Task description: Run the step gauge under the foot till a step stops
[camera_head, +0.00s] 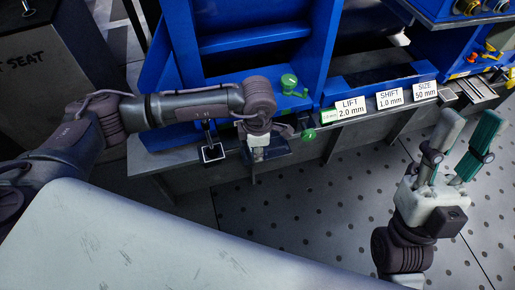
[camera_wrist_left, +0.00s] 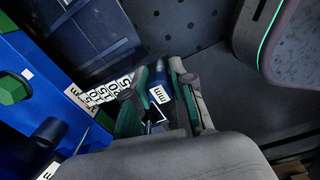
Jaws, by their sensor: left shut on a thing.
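My left gripper (camera_head: 262,146) is at the front edge of the grey bench, just below the blue motor frame; it also shows in the left wrist view (camera_wrist_left: 160,110). Its teal fingers are shut on a dark piece (camera_wrist_left: 160,96) with a white "mm" label. A row of white number labels (camera_wrist_left: 104,94), seemingly the step gauge's steps, runs left from the fingers. I cannot tell whether a step touches the foot. The blue foot (camera_head: 296,102) carries a green bolt head (camera_head: 289,82). My right gripper (camera_head: 468,142) is open and empty over the floor at right.
Signs on the bench front read LIFT 2.0 mm (camera_head: 351,107), SHIFT 1.0 mm (camera_head: 389,97) and SIZE 50 mm (camera_head: 425,89). A black square with a white border (camera_head: 212,152) stands left of the left gripper. The perforated floor (camera_head: 330,200) in front is clear.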

